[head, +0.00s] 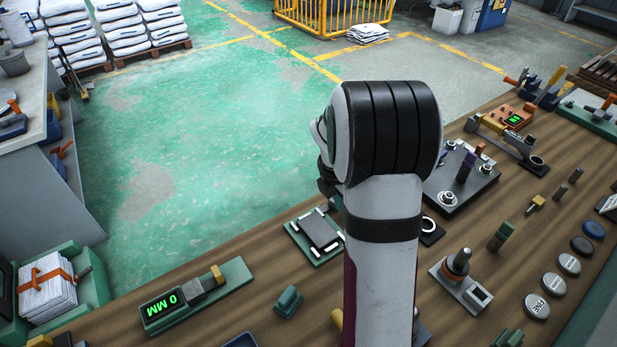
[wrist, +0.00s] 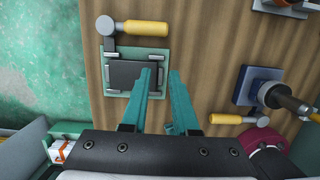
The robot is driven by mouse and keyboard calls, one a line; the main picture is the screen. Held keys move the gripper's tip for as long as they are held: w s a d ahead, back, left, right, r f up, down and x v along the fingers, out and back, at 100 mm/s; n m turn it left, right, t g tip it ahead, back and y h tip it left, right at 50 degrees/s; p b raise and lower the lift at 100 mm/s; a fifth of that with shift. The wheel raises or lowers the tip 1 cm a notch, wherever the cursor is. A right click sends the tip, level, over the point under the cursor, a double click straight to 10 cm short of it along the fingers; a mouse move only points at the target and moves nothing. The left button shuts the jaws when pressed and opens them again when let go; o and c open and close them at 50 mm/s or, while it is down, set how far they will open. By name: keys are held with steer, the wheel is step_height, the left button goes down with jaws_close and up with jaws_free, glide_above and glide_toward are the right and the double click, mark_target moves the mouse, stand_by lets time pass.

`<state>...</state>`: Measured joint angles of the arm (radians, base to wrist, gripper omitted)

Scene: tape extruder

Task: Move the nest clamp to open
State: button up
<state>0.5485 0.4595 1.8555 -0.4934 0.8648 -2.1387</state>
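The nest (wrist: 136,74) is a green plate holding a dark rectangular piece between pale corner stops. In the wrist view it lies at the upper left on the wooden bench. The nest clamp (wrist: 142,27) sits at its upper edge, a dark bracket with a yellow handle lying flat and pointing right. The nest also shows in the head view (head: 318,232), but my arm covers the area beside it, and I cannot make out the clamp there. My gripper (wrist: 163,73) has two teal fingers, apart and empty, near the nest's right edge. The head view hides the fingers.
A second yellow handle (wrist: 236,119) lies right of the fingers, next to a blue block (wrist: 262,88) with a dark shaft. A green gauge reading 0 MM (head: 195,294) and a small green block (head: 288,301) stand near the nest. Bare wood lies right of the nest.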

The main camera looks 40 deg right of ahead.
steer(key=shift+w+d+f, duration=0.75)
steer(key=shift+w+f, duration=0.15)
steer(key=shift+w, duration=0.05)
jaws_close()
steer(key=x, duration=0.8)
steer(key=shift+d+f, duration=0.15)
steer(key=shift+f, duration=0.1)
steer(key=shift+s+d+n, duration=0.15)
steer(key=shift+d+n, duration=0.3)
steer(key=shift+n, duration=0.25)
steer(key=shift+s+d+n+t, duration=0.15)
steer(key=shift+d+n+t, duration=0.25)
steer(key=shift+d+n, duration=0.4)
steer(key=shift+d, duration=1.25)
steer(key=shift+w+d, duration=0.35)
steer(key=shift+d, duration=0.45)
steer(key=shift+w+d, duration=0.35)
steer(key=shift+d, duration=0.4)
